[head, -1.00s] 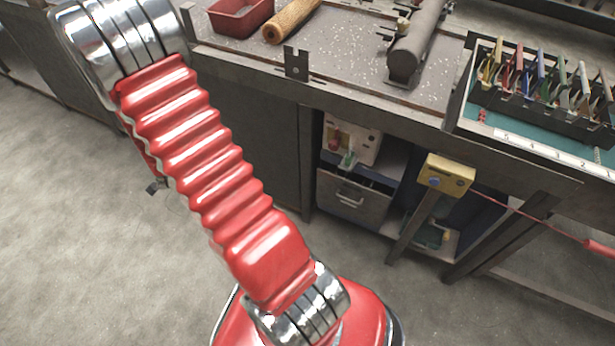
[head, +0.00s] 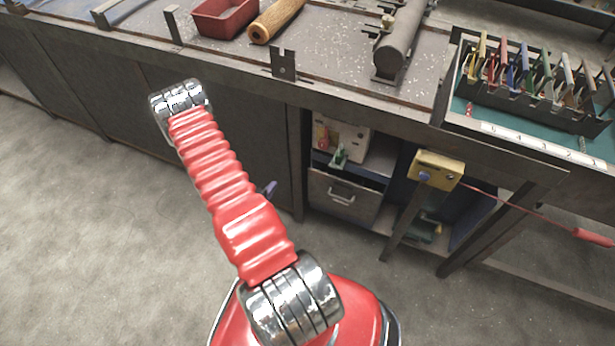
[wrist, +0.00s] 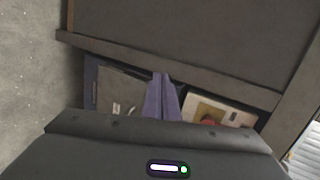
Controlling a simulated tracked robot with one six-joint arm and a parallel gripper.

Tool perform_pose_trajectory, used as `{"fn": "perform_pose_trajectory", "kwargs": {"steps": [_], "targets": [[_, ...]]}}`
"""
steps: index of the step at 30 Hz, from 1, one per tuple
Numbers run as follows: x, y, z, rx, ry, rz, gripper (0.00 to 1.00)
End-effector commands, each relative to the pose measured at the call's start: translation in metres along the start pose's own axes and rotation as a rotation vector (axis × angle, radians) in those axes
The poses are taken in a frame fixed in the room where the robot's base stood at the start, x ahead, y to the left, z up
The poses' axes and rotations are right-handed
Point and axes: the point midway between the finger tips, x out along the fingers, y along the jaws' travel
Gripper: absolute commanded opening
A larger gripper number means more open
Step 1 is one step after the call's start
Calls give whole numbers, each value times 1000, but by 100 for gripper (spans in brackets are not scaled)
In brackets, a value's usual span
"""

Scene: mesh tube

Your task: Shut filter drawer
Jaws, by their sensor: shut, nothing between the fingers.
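The filter drawer (head: 342,195) is a grey front with a pale bar handle, low in the open bay under the bench. A dark gap shows above its front, and it appears to stand partly out. In the wrist view the drawer front (wrist: 122,88) is left of my fingers, with the handle seen small. My gripper (wrist: 162,95) has purple fingers that are together and empty.
A white box (head: 345,138) with red and green parts sits above the drawer. A yellow box (head: 437,168) on a post stands right of it, with a red cable running right. The bench edge (head: 400,118) overhangs the bay. The floor before it is clear.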

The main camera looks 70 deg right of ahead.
Motion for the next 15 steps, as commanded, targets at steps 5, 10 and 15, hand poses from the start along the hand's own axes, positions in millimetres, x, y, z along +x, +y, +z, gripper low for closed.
{"fn": "perform_pose_trajectory", "kwargs": {"steps": [5, 10, 15], "targets": [[3, 24, -50, 49, 77, -69, 0], [0, 32, -74, 74, 109, -113, 0], [0, 33, -78, 80, 113, -122, 0]]}}
